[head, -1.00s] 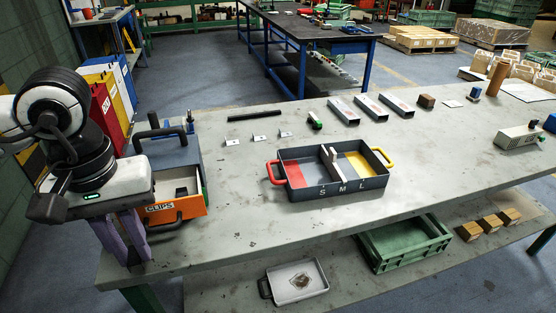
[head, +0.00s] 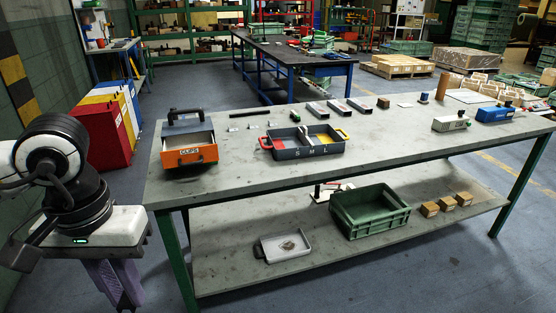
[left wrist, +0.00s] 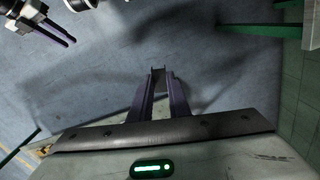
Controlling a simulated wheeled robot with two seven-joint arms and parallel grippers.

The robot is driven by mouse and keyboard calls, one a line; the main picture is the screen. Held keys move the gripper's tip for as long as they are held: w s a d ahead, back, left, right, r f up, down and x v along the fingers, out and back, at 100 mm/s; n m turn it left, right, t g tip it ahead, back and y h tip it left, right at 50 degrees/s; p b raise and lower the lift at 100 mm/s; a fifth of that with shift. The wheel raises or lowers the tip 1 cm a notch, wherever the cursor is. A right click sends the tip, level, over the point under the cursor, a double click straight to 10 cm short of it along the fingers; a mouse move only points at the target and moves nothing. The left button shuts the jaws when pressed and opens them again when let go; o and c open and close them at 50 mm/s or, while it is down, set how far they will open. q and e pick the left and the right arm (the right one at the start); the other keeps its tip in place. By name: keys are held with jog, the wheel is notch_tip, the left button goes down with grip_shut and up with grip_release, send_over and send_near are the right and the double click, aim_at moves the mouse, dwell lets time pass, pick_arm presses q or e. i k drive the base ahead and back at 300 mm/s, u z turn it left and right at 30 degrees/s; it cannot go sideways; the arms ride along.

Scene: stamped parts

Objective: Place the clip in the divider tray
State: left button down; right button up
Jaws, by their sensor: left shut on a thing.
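The divider tray (head: 306,153) stands on the workbench, dark grey with a red end handle at left and a yellow one at right. Its front is marked S, M, L; red shows inside at left, yellow at right, with a pale divider between. My left gripper (head: 124,300) is off the bench's left end, fingers down, far from the tray. In the left wrist view its purple fingers (left wrist: 158,78) are shut on a small dark piece, apparently the clip (left wrist: 158,71).
An orange-fronted CLIPS drawer box (head: 190,155) stands open at the bench's left end. Metal channels (head: 340,107) lie behind the tray. The lower shelf holds a green crate (head: 370,218) and a grey tray (head: 285,247). Red, yellow and blue bins (head: 105,130) stand left.

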aim_at(331, 147)
jog(key=z, duration=1.3)
jog(key=i, duration=2.05)
jog(key=u, duration=0.7)
